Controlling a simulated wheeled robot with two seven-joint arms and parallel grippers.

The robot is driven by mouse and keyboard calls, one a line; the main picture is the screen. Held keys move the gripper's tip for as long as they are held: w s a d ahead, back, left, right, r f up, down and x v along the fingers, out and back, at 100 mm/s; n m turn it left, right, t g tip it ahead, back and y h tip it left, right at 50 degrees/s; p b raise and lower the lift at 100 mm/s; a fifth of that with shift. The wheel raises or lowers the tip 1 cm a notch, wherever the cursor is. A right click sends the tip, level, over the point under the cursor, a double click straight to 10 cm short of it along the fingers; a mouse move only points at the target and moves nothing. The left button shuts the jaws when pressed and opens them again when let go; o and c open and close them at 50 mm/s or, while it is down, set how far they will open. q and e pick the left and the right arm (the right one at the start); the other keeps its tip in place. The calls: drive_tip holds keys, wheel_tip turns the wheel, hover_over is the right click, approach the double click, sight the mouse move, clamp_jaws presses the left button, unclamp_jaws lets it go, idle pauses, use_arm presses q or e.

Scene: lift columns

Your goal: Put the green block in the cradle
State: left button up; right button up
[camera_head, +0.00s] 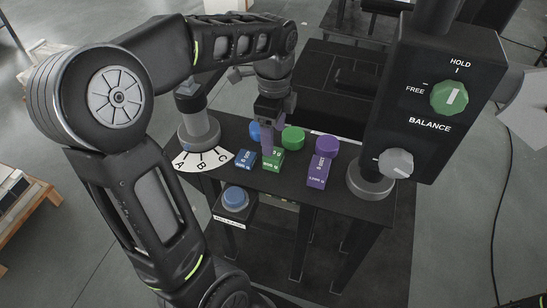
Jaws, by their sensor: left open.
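The green block (271,163) with white lettering stands on the dark table, between a blue block (245,158) and a taller purple block (318,172). My left gripper (269,147) is open and points down, with its fingers just above or at the top of the green block. I cannot tell whether they touch it or straddle it. A cradle cannot be clearly made out. My right gripper does not show.
Blue (254,131), green (292,138) and purple (326,146) round pieces sit behind the blocks. A white A-B-C dial plate (203,160) is at left, a blue button (235,198) in front.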

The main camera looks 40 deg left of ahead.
sight(273, 159)
use_arm(q)
drive_tip(key=shift+f, duration=1.25)
drive_tip(key=shift+f, duration=0.1)
wheel_tip(273, 159, down, 5)
drive_tip(key=shift+f+p, duration=0.1)
drive_tip(key=shift+p, duration=0.55)
drive_tip(key=shift+c, duration=0.4)
clamp_jaws()
